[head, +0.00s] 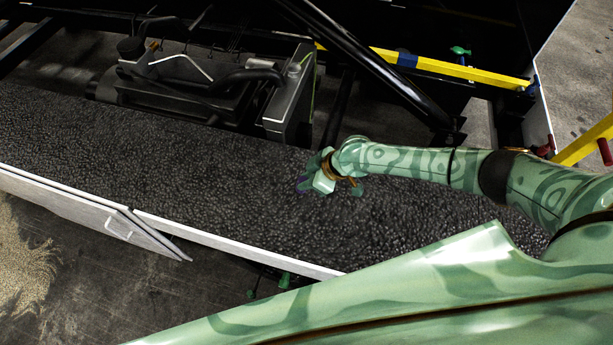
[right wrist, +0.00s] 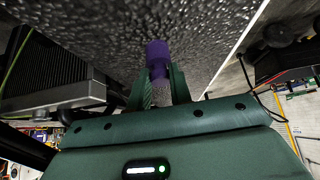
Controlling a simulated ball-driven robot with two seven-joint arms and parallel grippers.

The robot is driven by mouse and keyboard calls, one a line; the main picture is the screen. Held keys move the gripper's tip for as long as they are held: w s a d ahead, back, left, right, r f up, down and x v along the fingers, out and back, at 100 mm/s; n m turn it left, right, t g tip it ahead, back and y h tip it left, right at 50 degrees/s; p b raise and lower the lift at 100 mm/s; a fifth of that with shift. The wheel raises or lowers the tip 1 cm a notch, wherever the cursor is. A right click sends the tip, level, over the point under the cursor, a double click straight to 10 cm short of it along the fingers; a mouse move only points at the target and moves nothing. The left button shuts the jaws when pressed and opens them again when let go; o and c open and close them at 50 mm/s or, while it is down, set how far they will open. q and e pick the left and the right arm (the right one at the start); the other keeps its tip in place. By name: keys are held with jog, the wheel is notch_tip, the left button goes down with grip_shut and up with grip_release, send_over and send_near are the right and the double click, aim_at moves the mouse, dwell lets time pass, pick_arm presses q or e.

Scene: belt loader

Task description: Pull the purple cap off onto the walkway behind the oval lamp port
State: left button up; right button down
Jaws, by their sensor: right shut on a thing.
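The purple cap (right wrist: 157,52) stands between the two green fingers of my right gripper (right wrist: 160,72) in the right wrist view. The gripper is shut on it. I cannot tell whether the cap touches the walkway surface. I cannot make out the oval lamp port in either view. My left gripper does not show.
A black engine block with hoses (head: 190,85) and a grey radiator (head: 290,95) stand along the walkway's far side. A black strut (head: 370,60) and a yellow bar (head: 450,68) lie beyond. A pale open door panel (head: 100,212) hangs at the near edge. The walkway's left part is clear.

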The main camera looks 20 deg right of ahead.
jog(key=shift+f+b, duration=2.25)
jog(key=shift+f, duration=0.7)
jog(key=c, duration=1.2)
grip_release()
jog(key=p+v, duration=0.4)
jog(key=v, duration=1.2)
jog(key=shift+d+r, duration=0.1)
